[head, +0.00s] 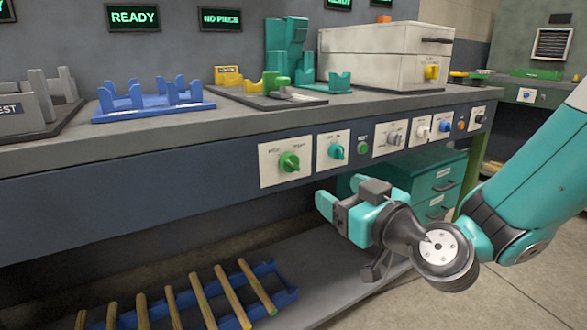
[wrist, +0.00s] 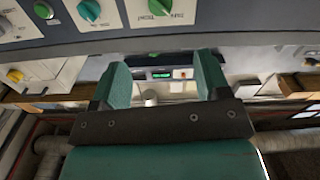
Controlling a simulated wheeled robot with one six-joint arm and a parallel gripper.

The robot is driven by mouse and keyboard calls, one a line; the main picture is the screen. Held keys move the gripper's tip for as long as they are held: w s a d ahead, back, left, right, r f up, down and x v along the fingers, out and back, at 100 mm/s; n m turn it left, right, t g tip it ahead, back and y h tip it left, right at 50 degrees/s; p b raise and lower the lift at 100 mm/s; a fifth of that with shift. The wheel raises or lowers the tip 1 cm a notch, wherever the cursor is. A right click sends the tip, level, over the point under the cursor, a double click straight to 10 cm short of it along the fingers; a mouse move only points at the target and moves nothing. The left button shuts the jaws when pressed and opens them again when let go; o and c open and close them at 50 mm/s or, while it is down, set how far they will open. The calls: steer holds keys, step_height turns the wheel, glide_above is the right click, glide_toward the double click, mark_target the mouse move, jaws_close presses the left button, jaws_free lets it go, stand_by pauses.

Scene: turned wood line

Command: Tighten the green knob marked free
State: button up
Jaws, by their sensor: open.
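The green knob (head: 289,162) sits on a white plate on the bench's front panel. Small words stand above it on both sides, too small to read surely. It also shows at the top edge of the wrist view (wrist: 160,7), partly cut off. My gripper (head: 331,207) is open and empty, below and to the right of the knob in the head view, apart from it. In the wrist view its two teal fingers (wrist: 162,75) stand wide apart with nothing between them, and the knob lies above the gap.
A turquoise knob (head: 336,150) is close to the right, then a green button (head: 363,147) and a grey knob (head: 394,138). Fixtures stand on the bench top (head: 140,128). A blue rack of wooden rods (head: 205,300) is below. Teal drawers (head: 438,185) stand behind my gripper.

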mark_target(294, 164)
steer(key=p+x, duration=1.1)
steer(key=x, duration=0.3)
steer(key=shift+w+a+r, duration=0.1)
steer(key=shift+w+a, duration=0.05)
steer(key=shift+a, duration=0.05)
steer(key=shift+w+a, duration=0.4)
steer(key=shift+w, duration=0.2)
steer(key=c, duration=0.9)
